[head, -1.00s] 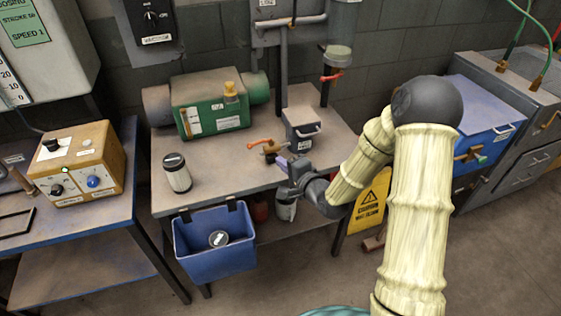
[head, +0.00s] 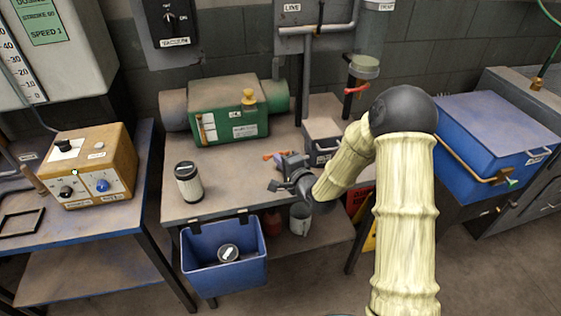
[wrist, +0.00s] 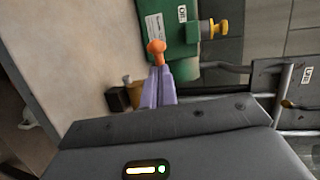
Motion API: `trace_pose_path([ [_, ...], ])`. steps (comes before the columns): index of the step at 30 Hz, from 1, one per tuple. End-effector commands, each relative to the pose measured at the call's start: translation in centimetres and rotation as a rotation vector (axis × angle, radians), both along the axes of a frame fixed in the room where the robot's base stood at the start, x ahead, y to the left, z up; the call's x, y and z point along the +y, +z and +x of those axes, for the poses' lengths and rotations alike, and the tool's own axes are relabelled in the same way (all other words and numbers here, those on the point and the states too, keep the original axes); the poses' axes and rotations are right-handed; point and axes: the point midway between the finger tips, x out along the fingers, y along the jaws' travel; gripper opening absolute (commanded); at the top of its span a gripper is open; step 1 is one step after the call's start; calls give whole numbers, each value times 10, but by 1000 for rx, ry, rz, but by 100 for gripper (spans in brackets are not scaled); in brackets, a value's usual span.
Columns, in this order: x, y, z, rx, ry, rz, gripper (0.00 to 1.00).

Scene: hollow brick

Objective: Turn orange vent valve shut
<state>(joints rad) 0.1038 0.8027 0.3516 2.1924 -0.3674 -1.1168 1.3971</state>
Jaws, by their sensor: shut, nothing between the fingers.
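A small valve with an orange handle (head: 267,156) stands on the middle bench. My gripper (head: 277,160) is at the valve and hides most of it in the head view. In the wrist view the lilac fingers of my gripper (wrist: 158,72) are together with nothing between them. The round orange end of the handle (wrist: 156,47) shows just past the fingertips. I cannot tell whether they touch. Part of the brass valve body (wrist: 135,95) shows beside the fingers.
A green pump (head: 225,112) with a yellow cap stands behind the valve. A grey box (head: 321,138) is to its right and a dark-lidded jar (head: 188,182) to its left. A blue bin (head: 224,259) hangs at the bench front. A red lever (head: 356,89) is on the pipework behind.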

Motion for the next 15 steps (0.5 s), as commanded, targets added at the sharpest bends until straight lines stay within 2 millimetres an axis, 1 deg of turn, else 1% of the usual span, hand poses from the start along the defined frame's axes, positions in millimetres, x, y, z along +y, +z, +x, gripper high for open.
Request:
trace_pose_path([
  [4,1,0,1,0,0,1,0],
  [12,14,-1,9,0,1,2,0],
  [15,16,0,10,0,2,0,0],
])
